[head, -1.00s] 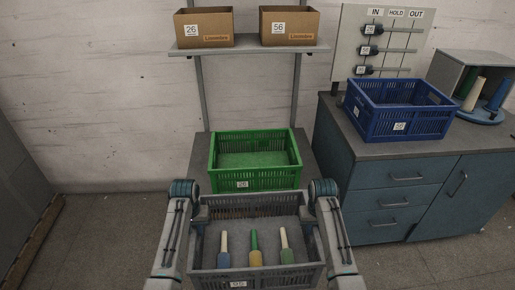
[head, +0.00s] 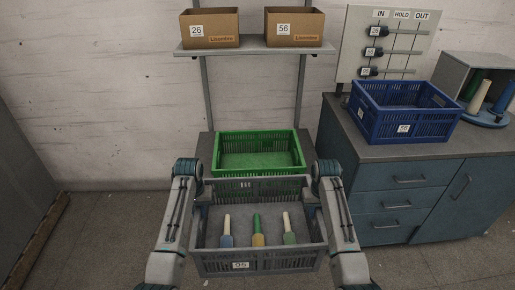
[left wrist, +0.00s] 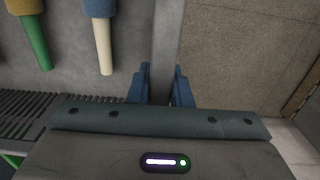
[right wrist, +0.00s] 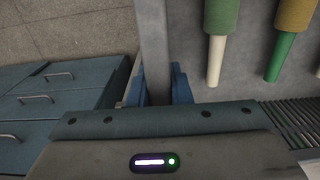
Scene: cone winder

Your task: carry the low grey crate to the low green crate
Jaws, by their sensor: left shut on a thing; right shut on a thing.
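My left gripper (left wrist: 160,88) is shut on the crate's left wall. My right gripper (right wrist: 155,88) is shut on its right wall. The low green crate (head: 261,172) is just beyond the grey crate, on a grey stand below the shelf. It looks empty, and its front is partly hidden by the grey crate.
A shelf (head: 254,49) above the green crate carries two cardboard boxes, marked 26 (head: 210,29) and 56 (head: 294,28). At right, a blue cabinet (head: 400,190) bears a blue crate (head: 405,112) and a cone rack (head: 487,90). Floor is open at left.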

